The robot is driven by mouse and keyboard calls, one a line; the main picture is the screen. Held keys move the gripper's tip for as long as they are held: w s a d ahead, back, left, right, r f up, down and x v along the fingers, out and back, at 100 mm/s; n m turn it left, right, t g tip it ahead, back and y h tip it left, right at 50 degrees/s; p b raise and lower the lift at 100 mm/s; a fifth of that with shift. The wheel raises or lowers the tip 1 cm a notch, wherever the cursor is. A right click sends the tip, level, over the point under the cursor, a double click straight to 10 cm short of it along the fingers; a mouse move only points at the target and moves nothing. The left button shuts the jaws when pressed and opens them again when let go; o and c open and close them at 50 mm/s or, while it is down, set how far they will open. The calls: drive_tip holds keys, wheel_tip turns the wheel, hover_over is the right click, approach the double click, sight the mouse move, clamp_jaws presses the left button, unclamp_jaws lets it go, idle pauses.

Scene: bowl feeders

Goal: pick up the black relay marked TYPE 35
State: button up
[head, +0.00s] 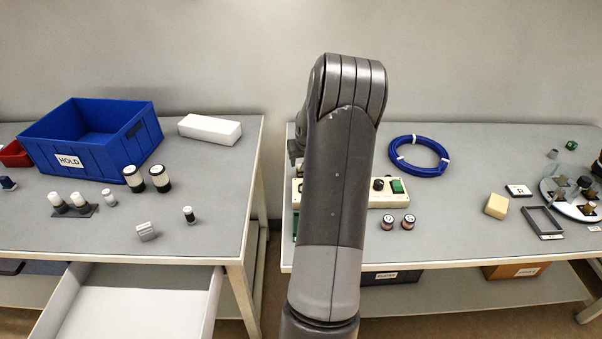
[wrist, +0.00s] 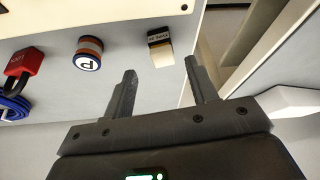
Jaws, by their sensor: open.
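My gripper (wrist: 160,66) is open and empty in the wrist view, its two dark fingers spread apart. Just beyond the gap between the fingertips a small block (wrist: 159,46) stands on the grey surface, near its edge. It has a black part with a pale label and a cream part; the label's print is too small to read, so I cannot confirm TYPE 35. The block appears apart from both fingers. In the head view my arm covers part of the right table, and I make out neither my gripper nor a relay with that marking there.
In the head view a cream control box (head: 375,202), a blue coil (head: 443,168) and two small cylinders (head: 388,223) are on the right table (head: 460,220).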

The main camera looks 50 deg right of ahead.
drive_tip(key=x, duration=0.5)
drive_tip(key=shift+a+f, duration=0.1)
drive_tip(key=shift+a, duration=0.15)
drive_tip(key=c, duration=1.1)
